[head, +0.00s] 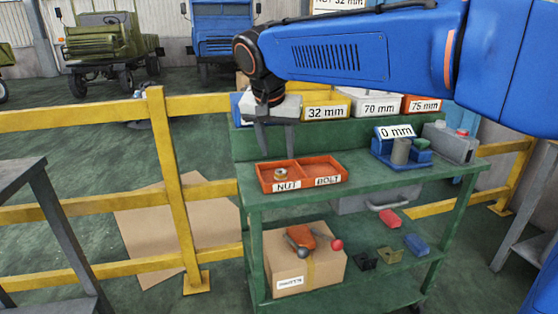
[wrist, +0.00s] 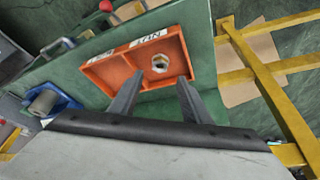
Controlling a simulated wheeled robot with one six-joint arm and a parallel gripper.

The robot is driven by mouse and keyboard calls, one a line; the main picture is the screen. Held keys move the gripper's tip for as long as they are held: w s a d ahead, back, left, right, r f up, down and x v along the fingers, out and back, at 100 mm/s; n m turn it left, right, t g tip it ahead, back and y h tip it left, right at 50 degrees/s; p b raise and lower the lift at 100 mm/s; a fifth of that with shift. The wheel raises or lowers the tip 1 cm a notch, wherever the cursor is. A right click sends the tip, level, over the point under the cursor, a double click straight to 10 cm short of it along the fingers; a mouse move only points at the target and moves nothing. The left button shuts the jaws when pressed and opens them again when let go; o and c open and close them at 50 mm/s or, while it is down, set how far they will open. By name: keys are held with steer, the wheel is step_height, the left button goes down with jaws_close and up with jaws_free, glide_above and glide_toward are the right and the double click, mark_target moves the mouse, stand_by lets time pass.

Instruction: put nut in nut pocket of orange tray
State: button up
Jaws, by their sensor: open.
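The orange tray (head: 333,164) lies on the green bench top and has two pockets, labelled NUT and BOLT. The nut (head: 281,174) sits in the NUT pocket, on the left in the head view. In the wrist view the nut (wrist: 160,63) lies inside the NUT pocket of the tray (wrist: 112,68), with its hole showing. The BOLT pocket looks empty. My gripper (head: 277,152) is open and empty, its fingers pointing down above and behind the tray. In the wrist view the spread fingers of my gripper (wrist: 156,92) are apart from the nut.
Labelled bins, including a yellow 32 mm bin (head: 326,106), stand behind the tray. A blue fixture (head: 420,156) with a grey cylinder (head: 401,151) stands at the right. A yellow railing (head: 172,180) runs along the left. A cardboard box (head: 303,267) is on the lower shelf.

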steer(key=shift+d+v, duration=0.25)
steer(key=shift+v, duration=2)
steer(key=s+d+f+n, duration=0.1)
steer(key=s+d+f, duration=0.2)
steer(key=d, duration=0.4)
steer(key=s+d+f, duration=0.3)
steer(key=s+d, duration=0.1)
steer(key=d, duration=0.3)
steer(key=s+d+f+n, duration=0.1)
steer(key=s+d+f, duration=0.2)
steer(key=d, duration=0.4)
steer(key=s+d+f, duration=0.5)
steer(key=s+f, duration=0.2)
steer(key=s+d+f+y, duration=0.1)
steer(key=s+d+f, duration=0.3)
steer(key=s+f, duration=0.3)
steer(key=shift+s+d+f+n, duration=0.4)
steer(key=shift+s, duration=0.25)
